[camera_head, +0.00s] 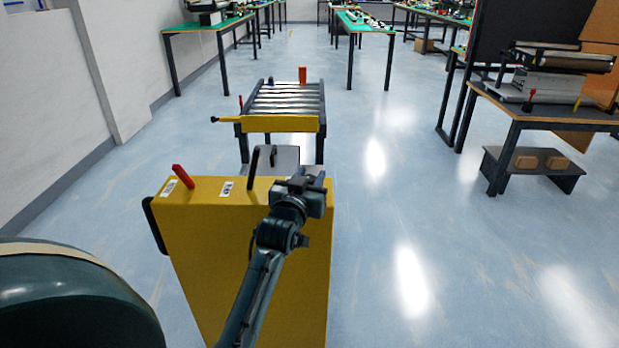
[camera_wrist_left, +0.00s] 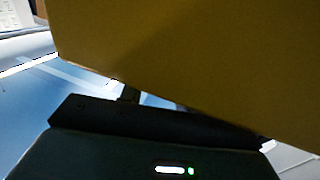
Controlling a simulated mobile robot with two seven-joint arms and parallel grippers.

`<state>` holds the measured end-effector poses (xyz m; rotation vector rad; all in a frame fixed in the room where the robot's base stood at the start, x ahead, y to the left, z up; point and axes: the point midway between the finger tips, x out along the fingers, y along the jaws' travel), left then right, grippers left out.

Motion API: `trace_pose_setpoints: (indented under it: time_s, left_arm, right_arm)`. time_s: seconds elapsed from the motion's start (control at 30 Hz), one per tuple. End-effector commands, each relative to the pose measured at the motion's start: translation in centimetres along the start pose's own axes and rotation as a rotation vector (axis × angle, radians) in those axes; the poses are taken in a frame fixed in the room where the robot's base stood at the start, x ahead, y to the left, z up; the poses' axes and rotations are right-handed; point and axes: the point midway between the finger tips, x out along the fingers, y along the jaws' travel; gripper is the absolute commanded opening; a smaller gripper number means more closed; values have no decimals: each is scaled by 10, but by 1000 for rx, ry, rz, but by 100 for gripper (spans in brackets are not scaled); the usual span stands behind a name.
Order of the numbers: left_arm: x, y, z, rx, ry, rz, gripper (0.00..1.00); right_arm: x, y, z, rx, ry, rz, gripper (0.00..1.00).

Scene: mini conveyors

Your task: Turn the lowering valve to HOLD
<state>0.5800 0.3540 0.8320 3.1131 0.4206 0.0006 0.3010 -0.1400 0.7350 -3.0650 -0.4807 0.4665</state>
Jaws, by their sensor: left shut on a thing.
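A yellow cabinet (camera_head: 230,250) stands upright in front of me in the head view. A red lever (camera_head: 183,176) tilts up from its top left, with white labels beside it. A black lever (camera_head: 254,166) stands near the middle of its top. My left gripper (camera_head: 316,182) is at the cabinet's top right corner, shut on a small part that is mostly hidden, apparently the lowering valve. In the left wrist view the yellow cabinet side (camera_wrist_left: 200,60) fills the upper part, above the dark gripper body. The valve's markings cannot be read. My right gripper is out of view.
A workbench (camera_head: 540,115) stands at the right. Green-topped tables (camera_head: 205,27) are far back. The floor right of the cabinet is clear.

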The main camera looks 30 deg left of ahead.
Motion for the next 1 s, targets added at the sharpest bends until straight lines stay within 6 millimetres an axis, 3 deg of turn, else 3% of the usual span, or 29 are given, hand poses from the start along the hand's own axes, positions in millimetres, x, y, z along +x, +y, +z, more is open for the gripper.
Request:
trace_pose_setpoints:
  time_s: [0.4,0.93,0.97,1.0]
  left_arm:
    - [2,0,-5,9,10,200,10]
    - [1,1,-3,-1,6,258,10]
    - [1,1,-3,-1,6,258,33]
    - [1,1,-3,-1,6,258,37]
  right_arm:
    - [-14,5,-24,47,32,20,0]
    - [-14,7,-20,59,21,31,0]
    - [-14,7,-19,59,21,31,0]
    - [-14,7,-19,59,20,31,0]
